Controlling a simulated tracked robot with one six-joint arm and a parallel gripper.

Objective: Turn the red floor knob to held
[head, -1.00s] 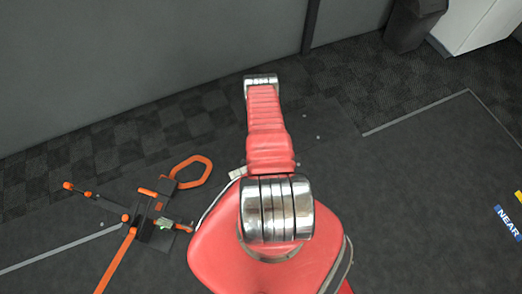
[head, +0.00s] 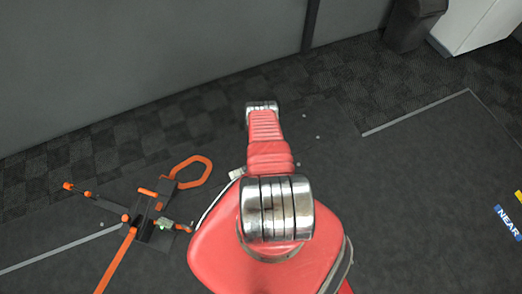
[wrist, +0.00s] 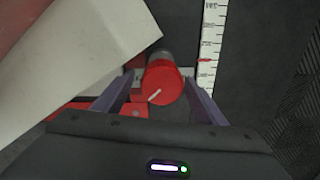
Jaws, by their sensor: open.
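The red knob (wrist: 165,80) shows in the wrist view with its round face toward the camera. A short white line on the face points to the lower left. My gripper (wrist: 158,84) is open, with one finger on each side of the knob. I cannot tell whether either finger touches it. In the head view my red arm hides the knob and my gripper.
A white scale strip (wrist: 209,45) with a red marker stands right of the knob in the wrist view. A pale panel (wrist: 85,70) lies to the left. An orange-and-black frame (head: 155,225) is on the floor left of my arm. Dark floor (head: 410,200) is clear at right.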

